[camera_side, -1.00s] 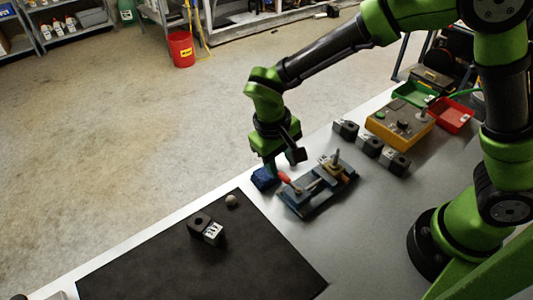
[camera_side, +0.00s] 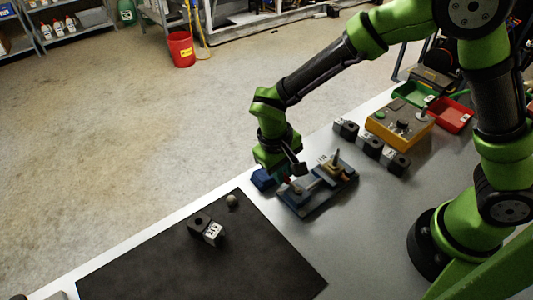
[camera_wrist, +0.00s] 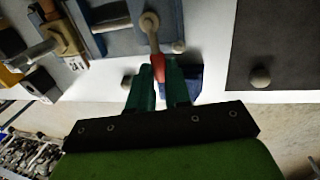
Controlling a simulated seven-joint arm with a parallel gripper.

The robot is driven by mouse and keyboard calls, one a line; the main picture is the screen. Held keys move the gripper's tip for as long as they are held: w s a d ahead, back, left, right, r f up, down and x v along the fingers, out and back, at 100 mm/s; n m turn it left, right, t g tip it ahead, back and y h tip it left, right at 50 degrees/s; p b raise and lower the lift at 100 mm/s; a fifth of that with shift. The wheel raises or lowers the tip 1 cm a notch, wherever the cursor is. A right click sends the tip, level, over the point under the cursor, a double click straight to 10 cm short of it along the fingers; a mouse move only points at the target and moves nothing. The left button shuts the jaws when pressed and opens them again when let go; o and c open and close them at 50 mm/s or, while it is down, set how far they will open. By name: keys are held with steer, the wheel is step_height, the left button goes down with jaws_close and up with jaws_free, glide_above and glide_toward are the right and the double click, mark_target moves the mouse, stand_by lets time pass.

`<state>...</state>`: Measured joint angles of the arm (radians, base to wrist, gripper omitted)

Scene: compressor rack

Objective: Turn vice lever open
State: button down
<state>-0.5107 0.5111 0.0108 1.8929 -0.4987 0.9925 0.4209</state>
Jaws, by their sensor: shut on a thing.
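The vice (camera_side: 318,188) sits on the grey table beside the black mat, and part of it shows at the top of the wrist view (camera_wrist: 115,28). Its lever (camera_wrist: 155,45) has a metal shank and a red handle (camera_wrist: 158,68). My gripper (camera_wrist: 158,80) is at the lever's handle end, with its green fingers on either side of the red handle and shut on it. In the side view my gripper (camera_side: 282,174) hides most of the red handle. A blue block (camera_wrist: 194,80) lies just behind the fingers, partly hidden by them.
A black mat (camera_side: 265,265) lies to the left with a dark block (camera_side: 198,221), a labelled block (camera_side: 213,234) and a grey ball (camera_side: 232,201). Several dark blocks (camera_side: 370,146) and a yellow control box (camera_side: 400,125) stand to the right. The table's edge runs close by my gripper.

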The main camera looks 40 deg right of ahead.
steer(key=shift+a+n, duration=0.15)
steer(key=shift+n, duration=0.15)
steer(key=n, duration=0.1)
steer(key=a+n, duration=0.1)
steer(key=n, duration=0.1)
steer(key=a+n+t, duration=0.1)
steer(key=shift+s, duration=0.35)
steer(key=n, duration=0.2)
steer(key=s+a+n, duration=0.1)
steer(key=n, duration=0.3)
steer(key=shift+s+a+t+y, duration=0.3)
steer(key=shift+s+t+y, duration=0.1)
steer(key=s+n, duration=0.1)
steer(key=n, duration=0.3)
steer(key=shift+s+a+y, duration=0.35)
steer(key=shift+s+y, duration=0.05)
steer(key=shift+s+n+y, duration=0.15)
steer(key=shift+s+n, duration=0.2)
steer(key=shift+n, duration=0.5)
steer(key=shift+s+n+y, duration=0.15)
steer(key=shift+s+n, duration=0.15)
steer(key=shift+n, duration=0.55)
steer(key=c, duration=1.1)
jaws_free()
